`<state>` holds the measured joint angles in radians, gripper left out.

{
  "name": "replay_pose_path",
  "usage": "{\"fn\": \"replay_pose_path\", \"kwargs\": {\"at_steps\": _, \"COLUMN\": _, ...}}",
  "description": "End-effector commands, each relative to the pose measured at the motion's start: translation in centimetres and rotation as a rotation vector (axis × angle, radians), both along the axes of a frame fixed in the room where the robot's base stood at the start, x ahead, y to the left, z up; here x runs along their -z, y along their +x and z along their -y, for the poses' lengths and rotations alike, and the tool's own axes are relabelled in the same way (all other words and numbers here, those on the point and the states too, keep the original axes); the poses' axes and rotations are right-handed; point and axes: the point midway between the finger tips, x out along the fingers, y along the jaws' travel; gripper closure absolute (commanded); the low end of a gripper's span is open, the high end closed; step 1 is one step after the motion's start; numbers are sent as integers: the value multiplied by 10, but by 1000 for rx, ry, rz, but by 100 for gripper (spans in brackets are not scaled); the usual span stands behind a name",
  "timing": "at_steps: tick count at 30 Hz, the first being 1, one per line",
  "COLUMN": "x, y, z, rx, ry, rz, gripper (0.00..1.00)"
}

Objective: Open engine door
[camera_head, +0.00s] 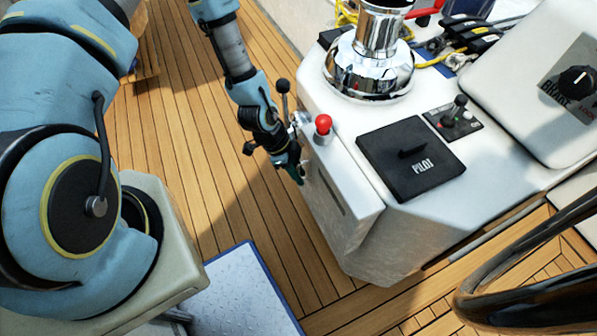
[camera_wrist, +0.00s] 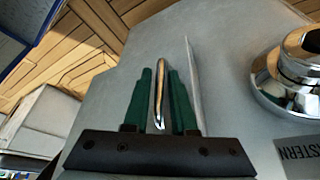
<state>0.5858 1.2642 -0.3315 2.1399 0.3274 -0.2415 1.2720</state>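The engine door (camera_head: 335,192) appears to be the white panel with a dark slot on the left side of the white console. My gripper (camera_head: 292,165) is at the upper left edge of this panel. In the wrist view, a thin curved metal handle (camera_wrist: 160,85) stands between the green fingers of my gripper (camera_wrist: 162,92). A thin pale edge (camera_wrist: 192,85), perhaps the door's, stands just right of the fingers. In the head view my gripper hides the handle.
On the console top are a chrome winch (camera_head: 370,65), a red button (camera_head: 323,124), a black PILOT cover (camera_head: 411,158) and a small lever (camera_head: 455,110). A dark curved rim (camera_head: 500,290) is at lower right. Wooden deck (camera_head: 195,130) lies open left of the console.

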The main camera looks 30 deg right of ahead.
Motion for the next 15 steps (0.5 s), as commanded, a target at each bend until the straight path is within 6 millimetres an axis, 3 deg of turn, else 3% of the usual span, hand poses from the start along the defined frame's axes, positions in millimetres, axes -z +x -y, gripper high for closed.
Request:
{"fn": "replay_pose_path", "kwargs": {"at_steps": 6, "x": 0, "y": 0, "z": 0, "rx": 0, "ry": 0, "rz": 0, "gripper": 75}}
{"fn": "replay_pose_path", "kwargs": {"at_steps": 13, "x": 0, "y": 0, "z": 0, "rx": 0, "ry": 0, "rz": 0, "gripper": 100}}
{"fn": "replay_pose_path", "kwargs": {"at_steps": 15, "x": 0, "y": 0, "z": 0, "rx": 0, "ry": 0, "rz": 0, "gripper": 100}}
